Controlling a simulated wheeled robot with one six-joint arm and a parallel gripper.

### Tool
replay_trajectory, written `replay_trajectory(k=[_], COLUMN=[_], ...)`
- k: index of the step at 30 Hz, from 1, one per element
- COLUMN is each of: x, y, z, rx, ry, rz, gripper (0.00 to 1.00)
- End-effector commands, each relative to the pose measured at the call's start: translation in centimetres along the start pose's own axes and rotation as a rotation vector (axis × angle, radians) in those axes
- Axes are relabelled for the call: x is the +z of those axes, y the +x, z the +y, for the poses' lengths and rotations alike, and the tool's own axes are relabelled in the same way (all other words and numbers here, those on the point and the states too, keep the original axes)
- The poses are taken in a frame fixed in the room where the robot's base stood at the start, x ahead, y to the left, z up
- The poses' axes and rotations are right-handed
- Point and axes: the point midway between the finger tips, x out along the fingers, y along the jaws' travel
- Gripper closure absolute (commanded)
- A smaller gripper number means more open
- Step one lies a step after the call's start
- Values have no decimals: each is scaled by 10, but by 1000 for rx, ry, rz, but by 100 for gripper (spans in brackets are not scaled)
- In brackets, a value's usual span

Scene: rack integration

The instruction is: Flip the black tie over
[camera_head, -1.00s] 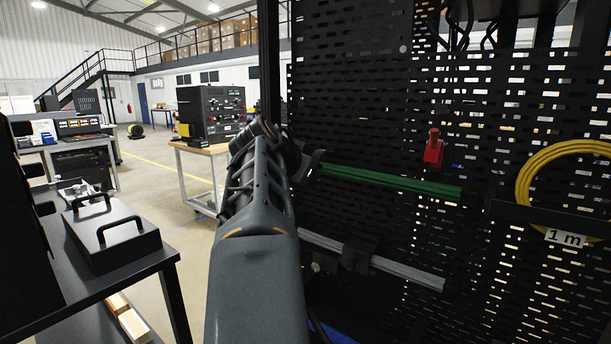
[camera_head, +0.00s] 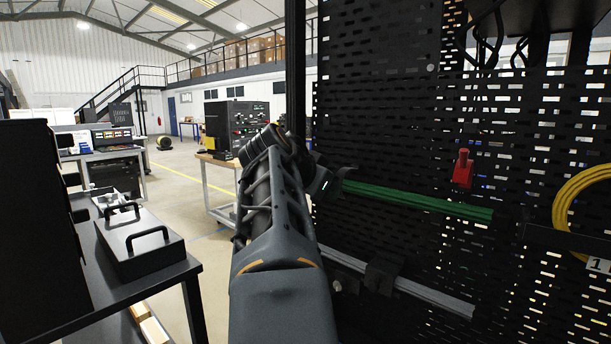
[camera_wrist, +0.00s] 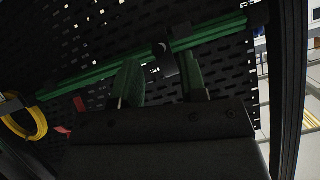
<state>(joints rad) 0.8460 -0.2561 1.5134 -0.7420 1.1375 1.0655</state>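The black tie (camera_wrist: 163,62) sits across a green cable bundle (camera_wrist: 215,32) in the wrist view. It looks like a dark flap hanging over the bundle. My gripper (camera_wrist: 160,84) is open, with its two fingers apart below the bundle, one on each side of the tie. I cannot tell whether the fingers touch it. In the head view, my gripper (camera_head: 328,185) is at the left end of the green bundle (camera_head: 420,202), and the arm hides part of that end. A second black tie (camera_head: 383,272) is around the grey cable bundle (camera_head: 435,298) lower down.
The perforated black rack panel (camera_head: 385,130) stands close behind the bundles. A red connector (camera_head: 463,168) and a yellow cable coil (camera_head: 570,205) are to the right. A rack post (camera_head: 295,70) stands near my arm. A black handled box (camera_head: 140,245) is at left.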

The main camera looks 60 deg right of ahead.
Motion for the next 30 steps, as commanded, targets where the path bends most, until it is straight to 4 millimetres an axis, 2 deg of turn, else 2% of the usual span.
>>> replay_trajectory(k=[1, 6, 12, 19, 30], x=[-1, -1, 0, 0, 0], y=[-13, -47, -78, -95, -97], z=[-1, -1, -1, 0, 0], rx=[-6, -6, -3, 0, 2], ry=[0, -1, -2, 0, 0], rz=[2, 0, -2, -2, -2], gripper=[61, 61, 61, 61, 61])
